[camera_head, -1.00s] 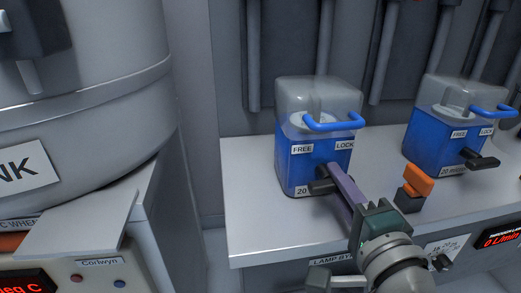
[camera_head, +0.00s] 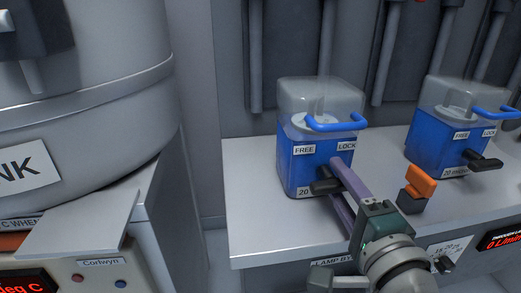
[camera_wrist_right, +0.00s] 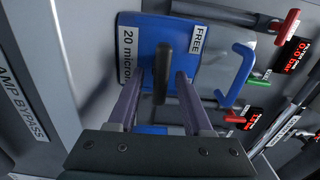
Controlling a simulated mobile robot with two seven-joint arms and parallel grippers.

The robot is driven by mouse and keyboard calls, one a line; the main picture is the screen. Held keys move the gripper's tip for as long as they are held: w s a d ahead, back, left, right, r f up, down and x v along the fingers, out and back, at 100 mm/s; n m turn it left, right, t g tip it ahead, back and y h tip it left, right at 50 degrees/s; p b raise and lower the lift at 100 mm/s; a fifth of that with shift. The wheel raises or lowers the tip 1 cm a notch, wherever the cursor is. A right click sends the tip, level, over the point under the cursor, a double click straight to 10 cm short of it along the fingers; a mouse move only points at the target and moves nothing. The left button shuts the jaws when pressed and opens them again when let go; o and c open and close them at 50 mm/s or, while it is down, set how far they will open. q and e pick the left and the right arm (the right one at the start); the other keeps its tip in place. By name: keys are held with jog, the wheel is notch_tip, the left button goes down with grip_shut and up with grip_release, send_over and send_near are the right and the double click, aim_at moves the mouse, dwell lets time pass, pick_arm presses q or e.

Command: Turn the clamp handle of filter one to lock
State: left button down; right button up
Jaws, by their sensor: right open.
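Filter one is the nearer blue housing (camera_head: 300,165) with a clear top, labelled FREE on the left and LOCK on the right. Its black clamp handle (camera_head: 322,187) sticks out low on the front, toward the FREE side. My right gripper (camera_head: 335,178) is open at that handle, one finger above the other in the head view. In the right wrist view the black handle (camera_wrist_right: 163,66) stands between the two fingertips (camera_wrist_right: 161,80), with gaps at both sides. The lower part of the handle is close to the fingers; contact is not clear. My left gripper is not in view.
A second blue filter (camera_head: 437,150) with its black handle (camera_head: 485,163) stands at the right. An orange-handled valve (camera_head: 419,182) sits on the bench between. A blue bail handle (camera_head: 337,124) projects above filter one's front. A large tank (camera_head: 80,110) stands left.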

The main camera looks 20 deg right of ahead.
jog(key=shift+s, duration=0.3)
jog(key=p+v, duration=0.1)
jog(key=v, duration=0.8)
jog(key=shift+s+a, duration=0.15)
